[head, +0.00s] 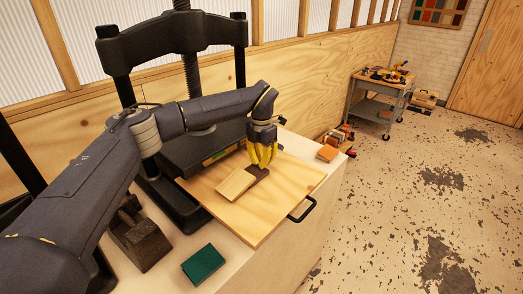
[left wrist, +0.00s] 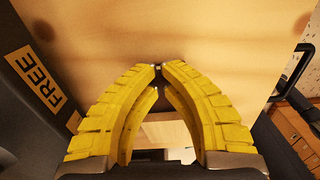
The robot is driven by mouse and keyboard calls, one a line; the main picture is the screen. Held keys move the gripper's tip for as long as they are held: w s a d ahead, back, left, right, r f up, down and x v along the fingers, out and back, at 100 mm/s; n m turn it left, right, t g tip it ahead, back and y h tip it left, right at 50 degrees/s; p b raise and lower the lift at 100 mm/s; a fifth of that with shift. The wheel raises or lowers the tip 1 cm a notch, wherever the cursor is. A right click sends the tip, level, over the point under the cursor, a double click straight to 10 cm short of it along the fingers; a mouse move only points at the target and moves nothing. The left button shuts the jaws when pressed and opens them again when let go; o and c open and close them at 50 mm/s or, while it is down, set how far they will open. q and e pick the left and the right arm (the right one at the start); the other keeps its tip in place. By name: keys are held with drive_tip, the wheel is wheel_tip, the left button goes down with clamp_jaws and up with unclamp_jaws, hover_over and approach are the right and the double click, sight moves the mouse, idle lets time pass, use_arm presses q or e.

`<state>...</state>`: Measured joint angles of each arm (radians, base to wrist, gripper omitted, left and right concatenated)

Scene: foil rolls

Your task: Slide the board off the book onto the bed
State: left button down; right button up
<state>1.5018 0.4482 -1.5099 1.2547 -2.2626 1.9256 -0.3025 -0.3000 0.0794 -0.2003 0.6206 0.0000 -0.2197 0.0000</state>
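The pale wooden board (head: 236,184) lies at an angle near the middle of the bed, next to the dark brown book (head: 258,173). I cannot tell how much of the board still rests on the book. The bed (head: 262,220) is a wide wooden plate with a black handle, and it fills much of the left wrist view (left wrist: 165,35). My left gripper (head: 262,166) points down with its yellow fingers at the book, partly hiding it. In the left wrist view the fingertips (left wrist: 159,70) come together with nothing clear between them. My right gripper is out of view.
The black press (head: 175,45) stands behind and left of the bed. A dark block (head: 138,238) and a green book (head: 203,264) lie on the bench in front. The bed's handle (head: 301,210) sticks out right. The bed's right side is clear.

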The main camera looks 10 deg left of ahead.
sight(254, 172)
use_arm(q)
drive_tip(key=shift+s+a+f, duration=0.15)
drive_tip(key=shift+s+f, duration=0.1)
drive_tip(key=shift+f, duration=0.1)
drive_tip(key=shift+s+a, duration=0.4)
drive_tip(key=shift+s, duration=0.35)
drive_tip(key=shift+s+a, duration=0.4)
drive_tip(key=shift+s, duration=0.35)
